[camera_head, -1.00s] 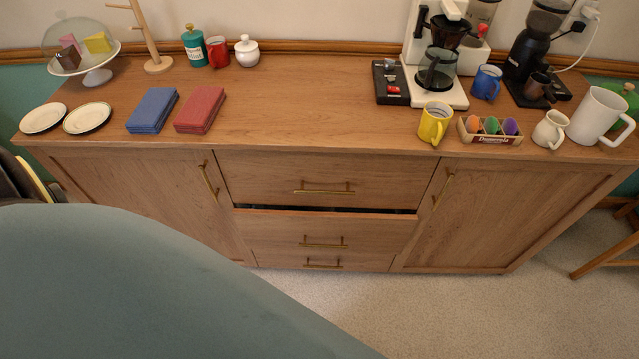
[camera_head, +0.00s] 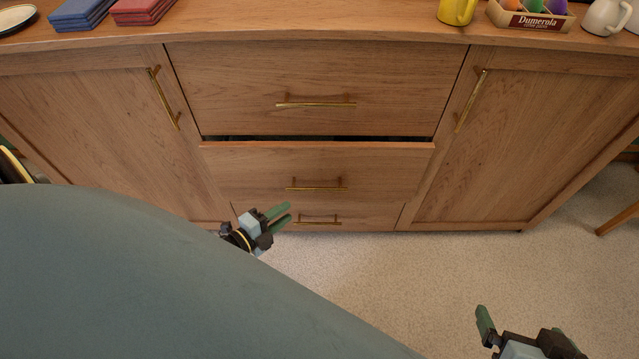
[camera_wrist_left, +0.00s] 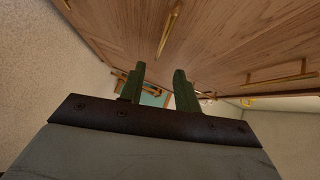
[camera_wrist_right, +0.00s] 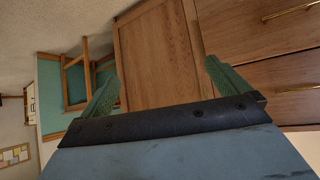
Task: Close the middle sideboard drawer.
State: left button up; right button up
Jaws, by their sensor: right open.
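The middle drawer (camera_head: 260,166) of the wooden sideboard (camera_head: 390,98) stands slightly out, with a dark gap along its top edge. Its brass bar handle (camera_head: 317,188) is at its centre. The drawers above (camera_head: 230,85) and below look flush. My left gripper (camera_head: 281,215) is in front of the lower left drawer area, apart from the middle drawer. Its two green fingers are open and empty, as the left wrist view (camera_wrist_left: 160,85) also shows. My right gripper (camera_head: 522,322) is low at the right over the floor, open and empty, its fingers spread in the right wrist view (camera_wrist_right: 160,85).
Cabinet doors with brass handles flank the drawers, at left (camera_head: 95,125) and right (camera_head: 545,130). Pale carpet (camera_head: 400,275) is clear in front. A wooden stool leg (camera_head: 618,218) is at right.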

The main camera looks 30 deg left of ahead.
aim_at(319, 189)
pick_arm(q)
jog(key=shift+b+x, duration=2.6)
jog(key=shift+x, duration=4.2)
pick_arm(e)
jog(key=w+a+r+t+y, duration=0.1)
jog(key=a+r+t+y, duration=0.1)
jog(key=r+t, duration=0.4)
jog(key=w+a+r+t+y, duration=0.2)
jog(key=r+t, duration=0.5)
jog(key=r, duration=0.5)
jog(key=shift+w+a+r+n+t+y, duration=0.15)
jog(key=shift+a+r+n+t+y, duration=0.15)
jog(key=shift+r+y, duration=0.1)
pick_arm(q)
jog(key=shift+r, duration=0.15)
jog(key=shift+c, duration=0.3)
grip_shut()
jog(key=shift+a, duration=0.1)
